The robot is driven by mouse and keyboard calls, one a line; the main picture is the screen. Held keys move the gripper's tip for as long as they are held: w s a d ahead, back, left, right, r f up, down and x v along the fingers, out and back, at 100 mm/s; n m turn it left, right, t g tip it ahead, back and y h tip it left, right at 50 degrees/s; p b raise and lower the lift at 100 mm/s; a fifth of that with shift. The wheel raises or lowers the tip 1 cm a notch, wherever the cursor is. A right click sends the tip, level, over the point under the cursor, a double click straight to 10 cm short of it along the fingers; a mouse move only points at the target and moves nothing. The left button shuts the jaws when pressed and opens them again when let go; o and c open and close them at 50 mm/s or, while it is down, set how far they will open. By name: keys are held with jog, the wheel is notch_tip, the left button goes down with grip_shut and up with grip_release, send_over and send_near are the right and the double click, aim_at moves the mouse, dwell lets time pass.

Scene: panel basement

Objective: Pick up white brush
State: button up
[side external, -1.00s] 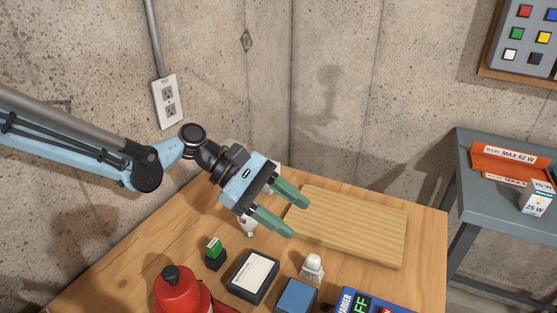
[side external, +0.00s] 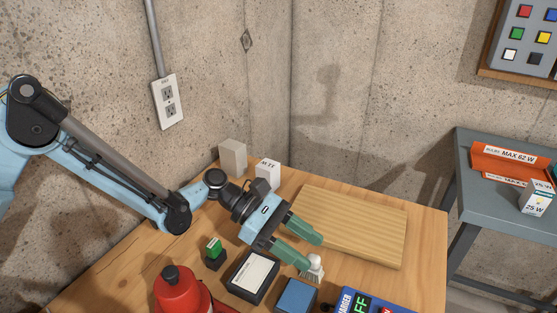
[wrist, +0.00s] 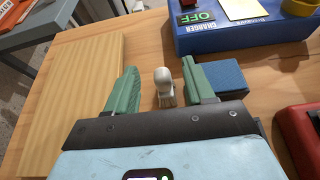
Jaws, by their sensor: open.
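The white brush (side external: 314,267) stands on the wooden table near the front edge of the wooden board, partly hidden by a finger in the side view. My gripper (side external: 314,252) has green fingers and is open and low over the table, with its fingertips at the brush. In the wrist view the white brush (wrist: 164,86) shows its rounded handle and bristles between the two open fingers of my gripper (wrist: 160,88). It looks nearer the middle of the gap, and I see no clear contact with either finger.
A wooden board (side external: 358,222) lies behind. A blue block (side external: 297,296), a black-framed white box (side external: 252,276) and a blue charger (side external: 365,302) stand close by in front. A red bottle (side external: 180,292) is at front left. A grey shelf (side external: 470,190) stands right.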

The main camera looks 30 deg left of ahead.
aim_at(316, 257)
jog(key=shift+d+f, duration=1.15)
jog(key=shift+d, duration=0.25)
grip_shut()
jog(key=shift+r, duration=0.1)
